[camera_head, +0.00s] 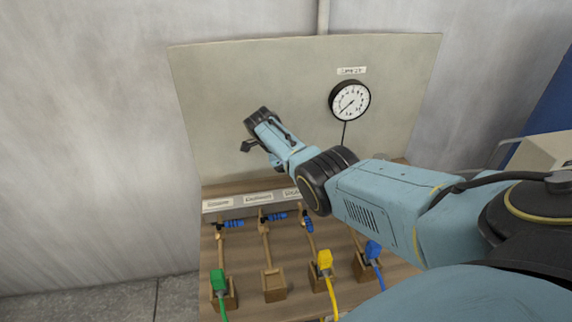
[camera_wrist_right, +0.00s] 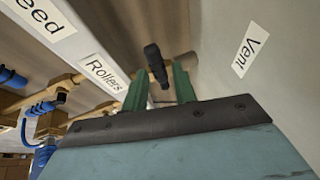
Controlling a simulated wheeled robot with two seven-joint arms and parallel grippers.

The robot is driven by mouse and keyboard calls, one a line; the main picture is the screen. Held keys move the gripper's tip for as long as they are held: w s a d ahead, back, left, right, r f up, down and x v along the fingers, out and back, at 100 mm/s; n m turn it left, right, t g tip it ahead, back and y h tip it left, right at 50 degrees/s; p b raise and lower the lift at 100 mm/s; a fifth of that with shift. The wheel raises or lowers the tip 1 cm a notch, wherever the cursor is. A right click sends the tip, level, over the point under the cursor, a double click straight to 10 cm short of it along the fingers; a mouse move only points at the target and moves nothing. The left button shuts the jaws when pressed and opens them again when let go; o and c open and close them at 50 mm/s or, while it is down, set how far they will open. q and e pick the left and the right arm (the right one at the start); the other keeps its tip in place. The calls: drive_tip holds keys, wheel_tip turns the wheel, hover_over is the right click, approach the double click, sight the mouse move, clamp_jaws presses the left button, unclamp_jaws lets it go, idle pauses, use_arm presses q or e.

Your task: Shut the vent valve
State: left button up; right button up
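In the right wrist view, a short black lever (camera_wrist_right: 154,56) stands at the panel to the left of a "Vent" label (camera_wrist_right: 251,45). My right gripper (camera_wrist_right: 159,84) has its two green fingers apart, and the lever shows between their tips. A gap shows beside the lever; I cannot tell whether either finger touches it. In the head view, my right arm reaches in from the right across the board to its left half. The vent lever cannot be made out clearly there. My left gripper is in neither view.
An upright board (camera_head: 220,90) carries a round gauge (camera_head: 350,101). Below are a label strip (camera_head: 242,199) and blue-handled valves (camera_head: 234,224). Green (camera_head: 218,281), yellow (camera_head: 325,260) and blue (camera_head: 373,250) plugs sit in wooden holders; another holder (camera_head: 273,285) is empty.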

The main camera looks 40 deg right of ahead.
drive_tip(key=shift+o, duration=0.8)
drive_tip(key=shift+a+r, duration=0.1)
drive_tip(key=shift+r, duration=0.05)
drive_tip(key=p+v, duration=0.1)
drive_tip(key=v, duration=1.2)
drive_tip(key=shift+p, duration=0.35)
